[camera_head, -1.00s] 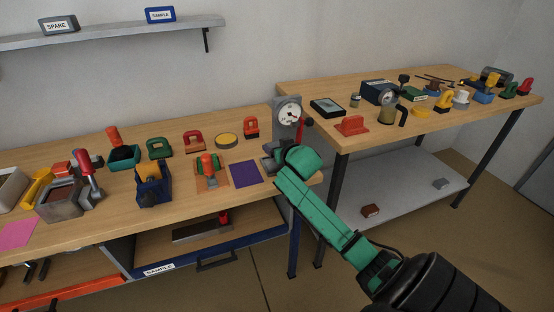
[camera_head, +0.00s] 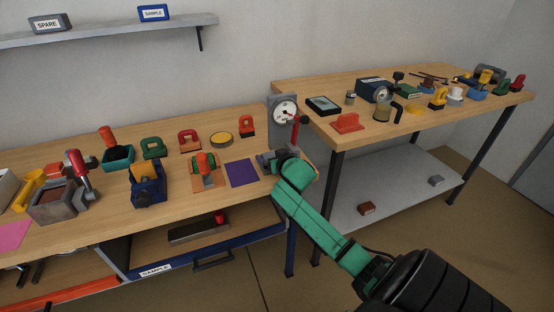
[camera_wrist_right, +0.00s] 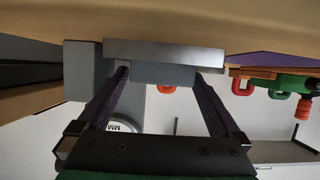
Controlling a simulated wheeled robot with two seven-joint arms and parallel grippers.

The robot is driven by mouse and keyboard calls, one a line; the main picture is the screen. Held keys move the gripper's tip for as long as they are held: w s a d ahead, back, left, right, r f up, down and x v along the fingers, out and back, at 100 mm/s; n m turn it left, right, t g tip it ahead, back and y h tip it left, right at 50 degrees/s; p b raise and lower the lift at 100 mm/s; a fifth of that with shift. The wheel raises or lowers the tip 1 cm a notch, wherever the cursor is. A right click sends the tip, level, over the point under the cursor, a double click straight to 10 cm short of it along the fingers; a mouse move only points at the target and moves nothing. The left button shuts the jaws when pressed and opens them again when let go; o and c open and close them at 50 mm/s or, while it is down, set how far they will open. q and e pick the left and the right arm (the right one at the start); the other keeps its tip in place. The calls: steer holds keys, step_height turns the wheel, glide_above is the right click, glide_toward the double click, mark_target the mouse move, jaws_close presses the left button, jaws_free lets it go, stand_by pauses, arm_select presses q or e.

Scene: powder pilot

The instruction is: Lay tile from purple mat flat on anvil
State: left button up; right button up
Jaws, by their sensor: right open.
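The purple mat (camera_head: 242,173) lies bare on the left bench, beside the gauge stand (camera_head: 284,110) with its round dial. A strip of the mat shows in the right wrist view (camera_wrist_right: 268,59). My right gripper (camera_head: 277,158) is at the foot of the stand, partly hidden by its own green wrist. In the right wrist view its dark fingers (camera_wrist_right: 160,78) are apart, with a flat grey plate (camera_wrist_right: 165,50) and a darker grey block across the gap beyond them. I cannot tell tile from anvil there. My left gripper is out of view.
An orange-and-green tool (camera_head: 204,166) stands left of the mat. A yellow disc (camera_head: 222,139) and a red handled block (camera_head: 247,126) stand behind it. The gauge's red lever (camera_head: 295,130) rises close to my wrist. The right table (camera_head: 330,138) begins just beyond.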

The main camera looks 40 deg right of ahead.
steer(key=v, duration=1.2)
steer(key=shift+p, duration=0.3)
steer(key=shift+w, duration=0.1)
